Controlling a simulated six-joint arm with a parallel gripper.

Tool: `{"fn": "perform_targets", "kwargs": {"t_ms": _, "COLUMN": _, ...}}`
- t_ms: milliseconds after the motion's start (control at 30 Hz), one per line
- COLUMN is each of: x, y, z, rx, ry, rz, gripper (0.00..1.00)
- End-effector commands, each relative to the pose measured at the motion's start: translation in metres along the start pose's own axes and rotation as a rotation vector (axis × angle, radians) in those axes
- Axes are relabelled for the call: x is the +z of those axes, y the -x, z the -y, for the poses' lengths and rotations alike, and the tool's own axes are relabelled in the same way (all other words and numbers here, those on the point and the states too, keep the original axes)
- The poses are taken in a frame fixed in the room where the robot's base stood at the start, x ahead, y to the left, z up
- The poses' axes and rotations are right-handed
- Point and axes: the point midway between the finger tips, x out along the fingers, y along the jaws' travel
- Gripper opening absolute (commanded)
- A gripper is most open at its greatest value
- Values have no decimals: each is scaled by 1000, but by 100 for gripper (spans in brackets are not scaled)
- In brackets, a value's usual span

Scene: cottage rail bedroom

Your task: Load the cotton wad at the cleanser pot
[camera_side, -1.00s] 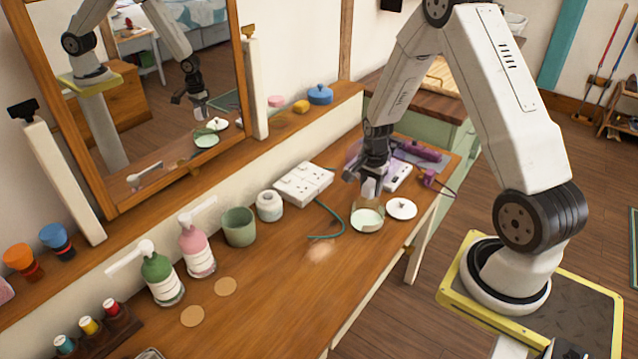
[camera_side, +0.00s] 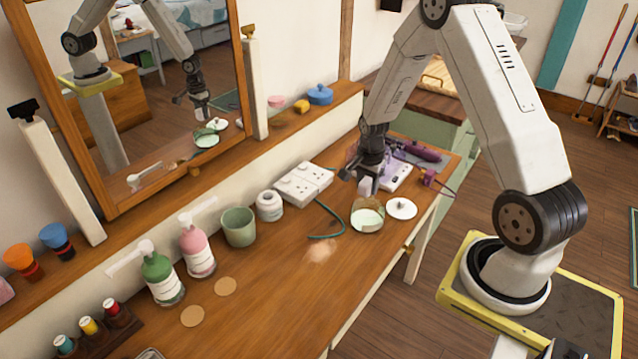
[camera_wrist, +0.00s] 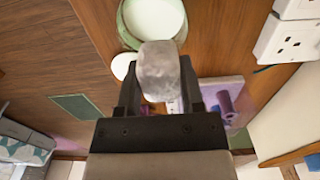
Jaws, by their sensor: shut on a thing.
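My gripper (camera_side: 366,180) is shut on the cotton wad (camera_side: 365,187), a small whitish lump just above the cleanser pot. In the wrist view the wad (camera_wrist: 159,70) sits between the two fingers of my gripper (camera_wrist: 158,85) and looks greyish white. The cleanser pot (camera_side: 367,224) is a low open jar with pale green-white contents, standing on the dressing table. In the wrist view the pot (camera_wrist: 128,30) lies just beyond the wad, which overlaps its near edge. The pot's white lid (camera_side: 401,208) lies flat to its right.
On the table (camera_side: 290,290), a white socket block (camera_side: 304,183) with a green cable, a white jar (camera_side: 269,206) and a green cup (camera_side: 239,227) stand left of the pot. Pump bottles (camera_side: 196,252) stand farther left. Purple items (camera_side: 420,151) lie behind. The table front is mostly clear.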

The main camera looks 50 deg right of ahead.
Motion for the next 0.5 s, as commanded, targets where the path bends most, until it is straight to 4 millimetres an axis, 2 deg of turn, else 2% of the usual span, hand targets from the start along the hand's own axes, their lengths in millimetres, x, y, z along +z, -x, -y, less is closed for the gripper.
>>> {"fn": "perform_targets", "kwargs": {"t_ms": 167, "x": 5, "y": 1, "z": 26, "rx": -2, "ry": 4, "rz": -1, "gripper": 1}}
{"fn": "perform_targets", "kwargs": {"t_ms": 500, "x": 30, "y": 8, "z": 100, "rx": -2, "ry": 4, "rz": -1, "gripper": 1}}
